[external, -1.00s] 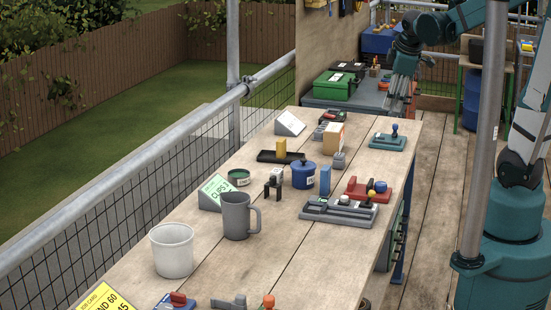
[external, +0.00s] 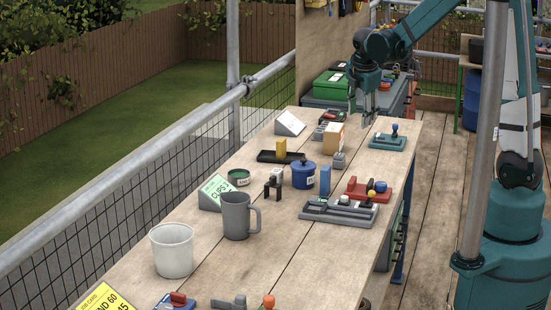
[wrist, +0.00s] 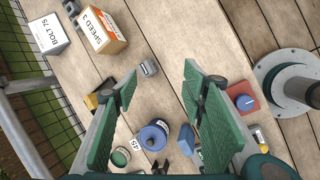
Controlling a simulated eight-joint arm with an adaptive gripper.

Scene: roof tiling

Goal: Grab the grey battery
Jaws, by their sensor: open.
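A small grey block (external: 339,160), which looks like the grey battery, lies on the bench beside the cardboard box. It also shows in the wrist view (wrist: 149,68), in the gap between my fingers and below them. Its details are too small to read. My gripper (external: 368,108) is over the far end of the bench, up and to the right of the block in the external view. In the wrist view my gripper (wrist: 160,78) has its two green fingers wide apart with nothing held between them.
The cardboard box (external: 333,138) stands close to the grey block. The blue pot (external: 303,175), blue block (external: 325,180) and black tray (external: 268,156) with a yellow block are near. A teal fixture (external: 388,142) sits right. Bare planks lie right of the grey block.

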